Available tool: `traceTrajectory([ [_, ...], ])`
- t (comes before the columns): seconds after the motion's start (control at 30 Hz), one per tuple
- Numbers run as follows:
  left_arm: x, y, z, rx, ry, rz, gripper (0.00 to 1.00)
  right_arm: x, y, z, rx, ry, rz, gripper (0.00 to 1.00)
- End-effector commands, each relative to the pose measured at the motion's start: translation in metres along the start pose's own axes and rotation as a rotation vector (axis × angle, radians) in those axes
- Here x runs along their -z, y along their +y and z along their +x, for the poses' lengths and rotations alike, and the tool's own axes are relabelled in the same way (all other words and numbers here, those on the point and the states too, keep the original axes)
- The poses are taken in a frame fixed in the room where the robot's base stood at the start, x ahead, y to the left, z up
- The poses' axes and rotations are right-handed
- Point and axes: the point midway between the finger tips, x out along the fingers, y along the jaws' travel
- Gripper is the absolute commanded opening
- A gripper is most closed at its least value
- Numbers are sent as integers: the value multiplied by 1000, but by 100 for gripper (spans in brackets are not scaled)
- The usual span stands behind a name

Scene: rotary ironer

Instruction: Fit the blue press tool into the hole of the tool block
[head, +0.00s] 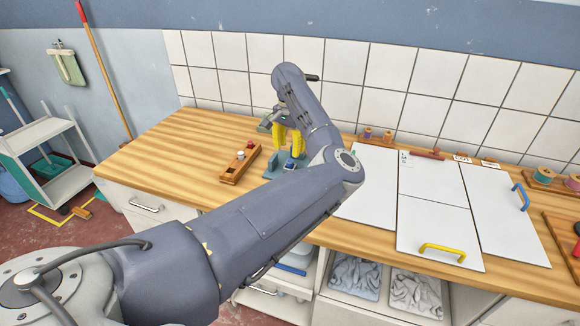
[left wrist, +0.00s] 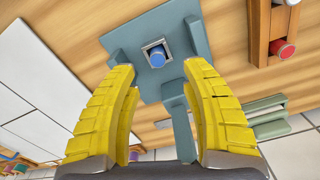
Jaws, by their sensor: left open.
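The blue press tool (left wrist: 157,59) shows in the left wrist view as a round blue end inside the square metal-rimmed hole of the tool block. How deep it sits, I cannot tell. The grey-teal tool block (left wrist: 125,41) lies on the wooden counter; it also shows in the head view (head: 273,170), partly hidden by my arm. My left gripper (left wrist: 160,72) is open, its yellow fingers apart on either side of the tool and touching nothing that I can see. In the head view the left gripper (head: 287,142) points down over the block. My right gripper is not in view.
A wooden rack (head: 232,172) with a red tool (left wrist: 283,48) and a white one stands left of the block. White panels (head: 430,215) with blue and yellow handles lie to the right. Thread spools (head: 545,175) stand far right. The counter's left end is clear.

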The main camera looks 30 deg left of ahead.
Motion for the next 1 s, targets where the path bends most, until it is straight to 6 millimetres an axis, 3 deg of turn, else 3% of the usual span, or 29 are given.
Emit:
traceTrajectory([
  [0.27,0,0,13,0,-1,1,46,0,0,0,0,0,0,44],
  [0.63,0,4,54,0,-1,0,46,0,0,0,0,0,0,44],
  [1.0,0,4,62,1,0,1,46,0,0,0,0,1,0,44],
])
